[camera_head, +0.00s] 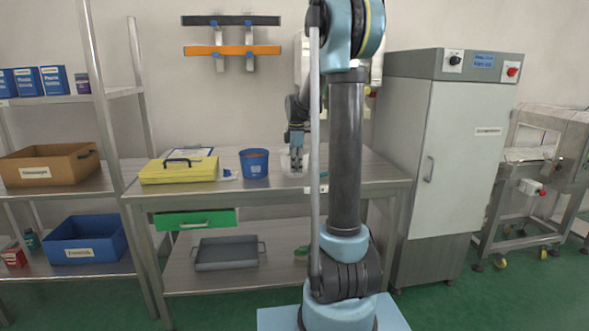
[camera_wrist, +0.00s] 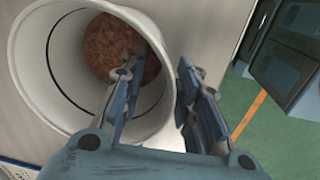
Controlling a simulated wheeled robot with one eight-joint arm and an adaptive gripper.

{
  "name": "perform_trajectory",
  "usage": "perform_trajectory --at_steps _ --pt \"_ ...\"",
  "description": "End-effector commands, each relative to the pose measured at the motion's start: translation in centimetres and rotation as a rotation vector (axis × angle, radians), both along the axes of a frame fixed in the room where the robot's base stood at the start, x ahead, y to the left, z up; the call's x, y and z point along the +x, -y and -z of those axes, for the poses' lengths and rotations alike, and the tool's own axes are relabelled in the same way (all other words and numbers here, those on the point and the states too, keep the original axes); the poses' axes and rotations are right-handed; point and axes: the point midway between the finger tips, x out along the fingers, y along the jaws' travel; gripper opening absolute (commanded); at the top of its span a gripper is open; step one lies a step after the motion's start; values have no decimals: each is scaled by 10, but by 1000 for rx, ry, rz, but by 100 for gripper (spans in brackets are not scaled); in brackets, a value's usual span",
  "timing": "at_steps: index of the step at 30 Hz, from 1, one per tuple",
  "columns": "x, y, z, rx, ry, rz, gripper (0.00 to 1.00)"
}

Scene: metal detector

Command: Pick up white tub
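The white tub (camera_wrist: 32,70) fills the left of the wrist view, with its mouth facing the camera and a round reddish-brown thing (camera_wrist: 112,45) inside. My gripper (camera_wrist: 160,68) is open at its rim. One finger appears inside the mouth and the other outside, with the tub's wall between them and a gap visible on the outer side. I cannot tell whether the inner finger touches the wall. In the head view my gripper (camera_head: 296,160) is low over the workbench; the tub (camera_head: 286,165) is pale and partly hidden behind it.
The workbench (camera_head: 365,178) also holds a blue tub (camera_head: 254,164) and a yellow case (camera_head: 178,170) left of my gripper. A tall grey cabinet (camera_head: 452,150) stands to the right. A shelf rack at left holds a brown box (camera_head: 48,166) and a blue bin (camera_head: 86,240).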

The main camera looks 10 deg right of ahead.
Motion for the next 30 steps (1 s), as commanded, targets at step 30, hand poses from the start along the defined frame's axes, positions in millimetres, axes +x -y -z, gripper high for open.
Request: perform_trajectory --at_steps 30 --pt "2 0 21 0 1 0 0"
